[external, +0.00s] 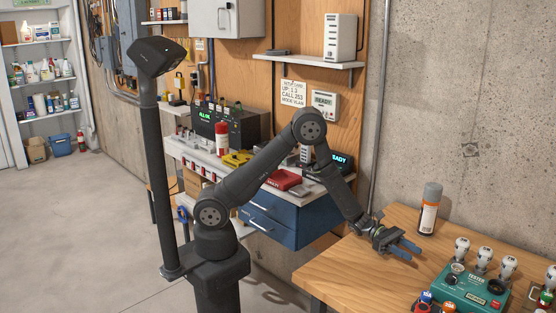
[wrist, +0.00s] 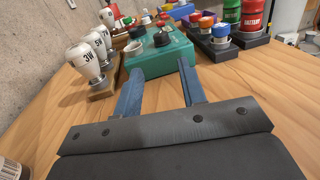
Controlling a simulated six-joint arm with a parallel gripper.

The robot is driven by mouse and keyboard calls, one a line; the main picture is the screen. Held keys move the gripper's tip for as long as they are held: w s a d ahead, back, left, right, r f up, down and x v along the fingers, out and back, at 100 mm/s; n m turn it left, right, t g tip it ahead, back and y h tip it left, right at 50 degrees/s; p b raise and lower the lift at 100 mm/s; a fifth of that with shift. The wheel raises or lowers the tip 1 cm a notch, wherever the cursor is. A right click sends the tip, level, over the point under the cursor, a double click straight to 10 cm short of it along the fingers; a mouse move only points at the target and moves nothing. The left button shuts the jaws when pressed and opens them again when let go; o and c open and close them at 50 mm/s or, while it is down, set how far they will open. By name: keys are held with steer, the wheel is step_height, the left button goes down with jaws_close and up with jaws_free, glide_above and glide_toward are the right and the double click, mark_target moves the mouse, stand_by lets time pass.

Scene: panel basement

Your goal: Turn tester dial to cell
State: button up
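The tester is a teal box (external: 465,290) on the wooden workbench at the lower right. It also shows ahead in the wrist view (wrist: 150,65). A black round knob (wrist: 161,39) sits on its top, and a pale round fitting (wrist: 132,49) is beside it. I cannot read the dial's markings or which position it points to. My gripper (external: 413,251) is over the bench, short of the tester's left side. In the wrist view its two blue fingers (wrist: 161,68) are apart with nothing between them, pointing at the tester's near face and apart from the knob.
White bulbs (wrist: 88,62) stand in a wooden rack along the tester's wall side. Red and green batteries (wrist: 250,17) and coloured-top cells stand on dark holders across from them. A spray can (external: 429,210) stands near the wall. The bench's near left (external: 345,270) is clear.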

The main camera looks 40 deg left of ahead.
steer(key=a, duration=0.3)
steer(key=shift+w+a, duration=0.3)
steer(key=shift+a, duration=0.05)
steer(key=s+d+r+n+t, duration=0.1)
steer(key=s+r+t, duration=0.15)
steer(key=r, duration=0.65)
steer(key=s+d+r+n+t, duration=0.1)
steer(key=s+r, duration=0.2)
steer(key=r, duration=0.6)
steer(key=s+a+f+m+g+y, duration=0.3)
steer(key=s+f+m+g+y, duration=0.1)
steer(key=s+f+m+y, duration=0.45)
steer(key=w+a+f+m+t+y, duration=0.3)
steer(key=a+f+t+y, duration=0.1)
steer(key=a+f, duration=0.2)
steer(key=shift+w+f+m+y, duration=0.15)
steer(key=shift+w+m+y, duration=0.2)
steer(key=shift+a+t, duration=0.1)
steer(key=shift+t, duration=0.15)
